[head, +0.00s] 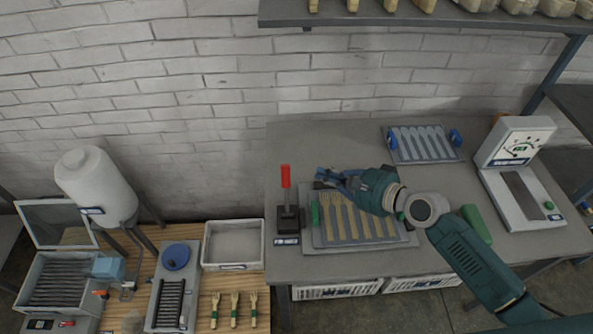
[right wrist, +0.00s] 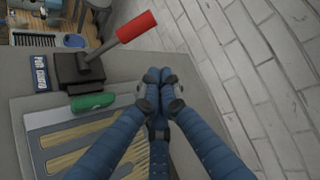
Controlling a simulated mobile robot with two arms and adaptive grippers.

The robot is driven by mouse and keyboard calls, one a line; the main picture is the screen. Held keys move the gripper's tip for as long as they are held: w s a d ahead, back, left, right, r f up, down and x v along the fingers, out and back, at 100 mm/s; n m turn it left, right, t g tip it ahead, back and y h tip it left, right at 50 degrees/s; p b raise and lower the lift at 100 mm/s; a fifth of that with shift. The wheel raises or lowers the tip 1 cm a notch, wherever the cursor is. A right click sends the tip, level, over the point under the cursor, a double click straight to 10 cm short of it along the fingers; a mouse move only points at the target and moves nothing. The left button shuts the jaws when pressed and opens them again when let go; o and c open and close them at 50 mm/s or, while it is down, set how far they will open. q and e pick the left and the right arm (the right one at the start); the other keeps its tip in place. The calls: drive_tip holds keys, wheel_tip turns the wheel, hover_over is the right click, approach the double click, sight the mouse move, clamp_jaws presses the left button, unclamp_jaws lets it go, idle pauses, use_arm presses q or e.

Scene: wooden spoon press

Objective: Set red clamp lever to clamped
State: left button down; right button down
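The red clamp lever (head: 286,177) stands upright on a dark base block (head: 288,221) at the left of the grey table. In the right wrist view its red handle (right wrist: 136,25) leans up and right from the dark base (right wrist: 80,68). My right gripper (head: 330,178) is to the right of the lever, apart from it, above the back edge of the press plate. In the right wrist view its blue fingers (right wrist: 159,84) meet at the tips with nothing seen between them. My left gripper is not in view.
The press plate (head: 408,238) beside the lever holds several wooden blanks and has a green handle (right wrist: 92,101). A second grey plate with blue handles (head: 422,145) lies behind. A dial device (head: 515,146) stands at right. A shelf (head: 420,18) overhangs the back.

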sight(286, 189)
drive_tip(key=shift+w, duration=0.1)
drive_tip(key=w+a+f+p, duration=0.2)
drive_tip(key=w+a+p, duration=0.1)
drive_tip(key=a, duration=0.4)
drive_tip(key=shift+p, duration=0.85)
drive_tip(key=shift+a, duration=0.15)
